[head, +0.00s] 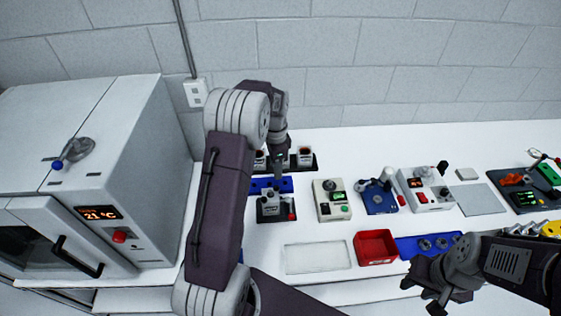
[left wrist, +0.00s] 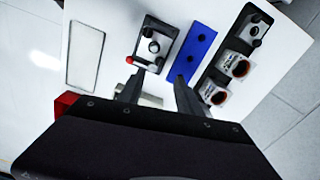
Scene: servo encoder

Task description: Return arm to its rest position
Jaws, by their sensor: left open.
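My left arm rises through the middle of the head view and bends down at its top. My left gripper (head: 277,172) hangs over the back of the table, above the small fixtures there. In the left wrist view its two fingers (left wrist: 158,92) are apart with nothing between them. Beyond the fingertips are a black fixture with a red knob (left wrist: 157,46) and a blue strip with dark holes (left wrist: 194,52). My right gripper (head: 428,288) is at the lower right of the head view, in front of the table; its jaw opening is unclear.
A white oven (head: 150,190) stands at the left. A black rack of cups (head: 303,160) is at the back. A control box (head: 332,200), a red bin (head: 376,247), a white tray (head: 318,257) and a blue tray (head: 412,246) are on the table.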

